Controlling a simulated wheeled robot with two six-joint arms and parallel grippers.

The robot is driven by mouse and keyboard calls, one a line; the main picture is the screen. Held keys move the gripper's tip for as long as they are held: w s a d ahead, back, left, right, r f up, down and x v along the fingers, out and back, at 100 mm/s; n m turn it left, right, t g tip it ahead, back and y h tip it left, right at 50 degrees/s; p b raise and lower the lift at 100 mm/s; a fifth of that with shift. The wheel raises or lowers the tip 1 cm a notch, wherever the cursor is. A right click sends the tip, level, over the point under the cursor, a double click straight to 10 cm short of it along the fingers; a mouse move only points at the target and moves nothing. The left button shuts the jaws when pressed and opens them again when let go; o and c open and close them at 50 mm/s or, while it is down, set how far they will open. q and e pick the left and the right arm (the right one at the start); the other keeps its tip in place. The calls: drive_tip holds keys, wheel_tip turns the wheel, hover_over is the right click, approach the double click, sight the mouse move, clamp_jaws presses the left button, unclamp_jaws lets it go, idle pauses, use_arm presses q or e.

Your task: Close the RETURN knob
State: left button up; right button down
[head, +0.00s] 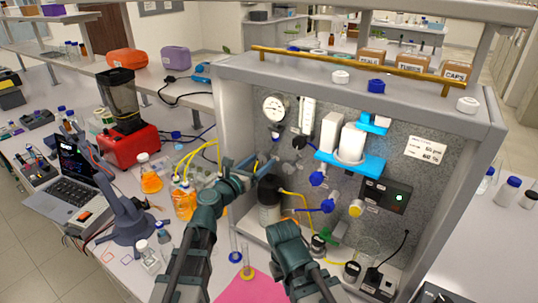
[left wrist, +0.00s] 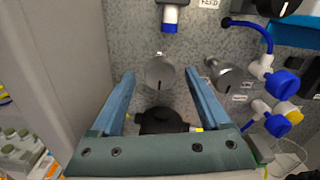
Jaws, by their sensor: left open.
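My left gripper (head: 262,165) is open and reaches toward the speckled rig panel (head: 400,165). In the left wrist view its two blue-grey fingers (left wrist: 160,76) stand apart. A round grey knob (left wrist: 160,72) with a dark mark shows between the fingertips; I cannot tell whether they touch it. A second grey knob (left wrist: 228,74) stands to its right, outside the fingers, with small labels beside it. I cannot read which knob is labelled RETURN. The right arm's end (head: 288,245) is low at the front of the rig; its jaws cannot be made out.
Blue valves (head: 327,205) with tubing and a yellow knob (head: 355,208) are right of the knobs. A dark bottle (head: 269,198) stands below the left gripper. A gauge (head: 274,107) is higher up. The rig's side wall (left wrist: 235,12) context aside, its grey wall (left wrist: 60,70) is close on the left.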

sight(269, 154)
use_arm(q)
drive_tip(key=shift+x, duration=2.7)
clamp_jaws()
